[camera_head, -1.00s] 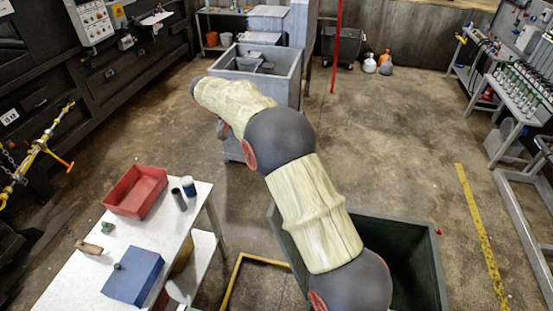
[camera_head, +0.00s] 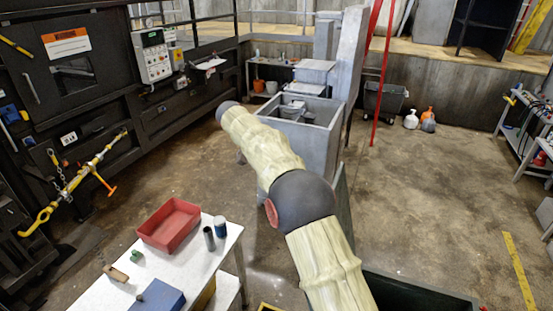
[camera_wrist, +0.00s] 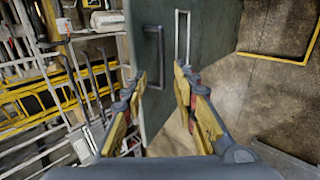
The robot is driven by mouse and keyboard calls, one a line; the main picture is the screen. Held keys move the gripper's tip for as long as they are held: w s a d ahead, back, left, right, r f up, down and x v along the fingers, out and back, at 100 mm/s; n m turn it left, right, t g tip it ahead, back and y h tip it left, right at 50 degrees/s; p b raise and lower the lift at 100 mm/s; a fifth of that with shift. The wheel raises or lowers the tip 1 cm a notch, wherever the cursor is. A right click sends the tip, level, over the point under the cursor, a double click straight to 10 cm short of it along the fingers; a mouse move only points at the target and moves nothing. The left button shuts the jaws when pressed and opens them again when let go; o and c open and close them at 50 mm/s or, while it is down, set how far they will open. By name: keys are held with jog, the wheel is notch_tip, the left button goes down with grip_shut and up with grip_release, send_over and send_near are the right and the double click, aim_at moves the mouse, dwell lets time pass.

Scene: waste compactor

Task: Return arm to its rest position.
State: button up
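My arm stretches from the bottom edge up and to the left in the head view, with pale covers on its links and dark joints. My gripper is hidden beyond the arm's far end in that view. In the wrist view my gripper (camera_wrist: 160,88) shows two yellow and grey fingers standing apart with nothing between them. Beyond the fingers is the dark green-grey wall of a bin (camera_wrist: 160,45) with a handle. I cannot tell whether the fingers touch it.
A white table (camera_head: 135,285) at the lower left holds a red tray (camera_head: 169,225), a blue box (camera_head: 158,298) and two small cylinders. A grey bin (camera_head: 318,150) stands behind the arm. A dark green bin (camera_head: 415,293) is at the bottom. Open floor lies to the right.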

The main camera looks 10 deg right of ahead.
jog(key=s+d+r+n+t+y, duration=0.2)
jog(key=s+d+r, duration=0.15)
jog(key=s, duration=0.45)
jog(key=s+d+r+n+t+y, duration=0.2)
jog(key=s+r, duration=0.3)
jog(key=s, duration=0.3)
jog(key=s+f+n+t+y, duration=0.1)
jog(key=s+f+t+y, duration=0.15)
jog(key=s, duration=0.65)
jog(key=s+f+n+t+y, duration=0.1)
jog(key=s+f+t, duration=0.2)
jog(key=s, duration=0.6)
notch_tip(320, 180, down, 32)
jog(key=s+b, duration=0.2)
jog(key=b, duration=2.8)
jog(key=shift+s+a+t, duration=0.2)
jog(key=shift+a+t, duration=0.15)
jog(key=shift+d+r, duration=0.1)
jog(key=shift+r, duration=0.05)
